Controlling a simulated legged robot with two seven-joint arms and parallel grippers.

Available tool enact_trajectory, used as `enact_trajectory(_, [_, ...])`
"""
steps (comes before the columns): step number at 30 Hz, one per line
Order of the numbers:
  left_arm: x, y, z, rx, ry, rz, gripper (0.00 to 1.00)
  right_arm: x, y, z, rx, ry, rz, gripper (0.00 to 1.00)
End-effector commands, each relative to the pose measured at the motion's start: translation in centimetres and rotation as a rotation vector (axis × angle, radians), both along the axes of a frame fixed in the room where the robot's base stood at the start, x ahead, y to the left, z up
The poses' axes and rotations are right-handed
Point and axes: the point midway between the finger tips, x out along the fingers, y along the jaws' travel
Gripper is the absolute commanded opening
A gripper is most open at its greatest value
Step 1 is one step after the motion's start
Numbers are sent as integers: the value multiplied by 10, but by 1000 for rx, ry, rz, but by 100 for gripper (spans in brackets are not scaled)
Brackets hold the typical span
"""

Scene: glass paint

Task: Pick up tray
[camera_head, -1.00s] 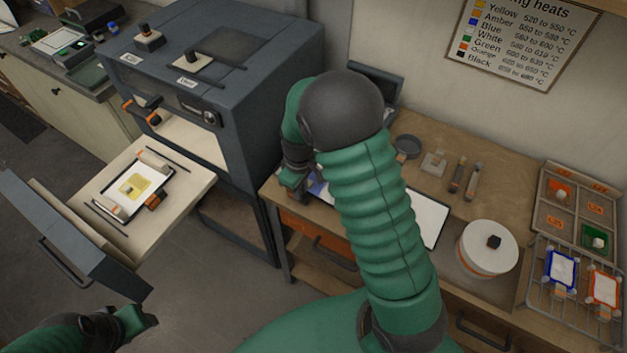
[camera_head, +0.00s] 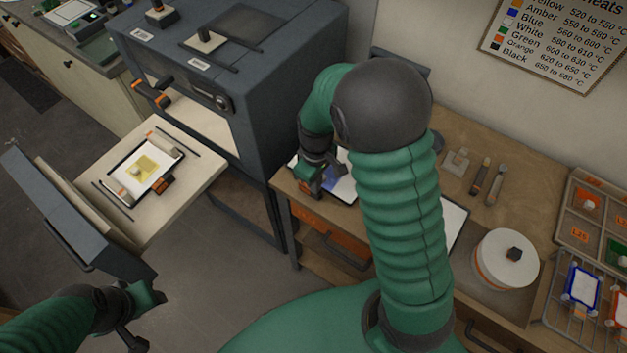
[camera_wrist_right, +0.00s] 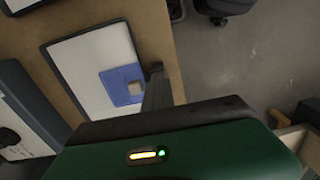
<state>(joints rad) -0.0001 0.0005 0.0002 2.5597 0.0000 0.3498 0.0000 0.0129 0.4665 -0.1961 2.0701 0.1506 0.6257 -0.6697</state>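A white tray with a dark rim lies on the wooden bench. The wrist view shows most of it (camera_wrist_right: 80,63), with a blue square (camera_wrist_right: 118,78) bearing a pale knob near its right edge. In the head view part of this tray (camera_head: 346,190) shows beside my right gripper (camera_head: 320,180). A dark finger of that gripper (camera_wrist_right: 157,88) is at the tray's right edge; contact and opening are unclear. Another white tray with a yellow square (camera_head: 170,152) rests on the pulled-out kiln shelf. My left gripper (camera_head: 143,308) is low at left, apart from both; its opening is unclear.
The grey kiln (camera_head: 275,95) stands left of the bench, its shelf (camera_head: 205,170) and door front (camera_head: 70,215) jutting out. A round white pot (camera_head: 505,260), tools (camera_head: 488,178) and a wire rack (camera_head: 570,325) occupy the bench's right side. Open floor lies between shelf and bench.

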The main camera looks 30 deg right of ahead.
Motion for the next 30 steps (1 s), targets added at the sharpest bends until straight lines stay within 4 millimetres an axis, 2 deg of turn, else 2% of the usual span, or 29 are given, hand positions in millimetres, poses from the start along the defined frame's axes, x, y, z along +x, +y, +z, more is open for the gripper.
enact_trajectory(8, [0,0,-6,0,0,1,45,-39,17,7,-1,-7,1,0])
enact_trajectory(18, [0,0,-10,0,0,0,45,-107,45,17,-1,-9,0,0])
enact_trajectory(24, [0,0,-21,0,0,0,45,-127,54,17,0,-8,-1,0])
enact_trajectory(30, [0,0,-21,0,0,0,45,-133,55,19,-2,-6,-1,0])
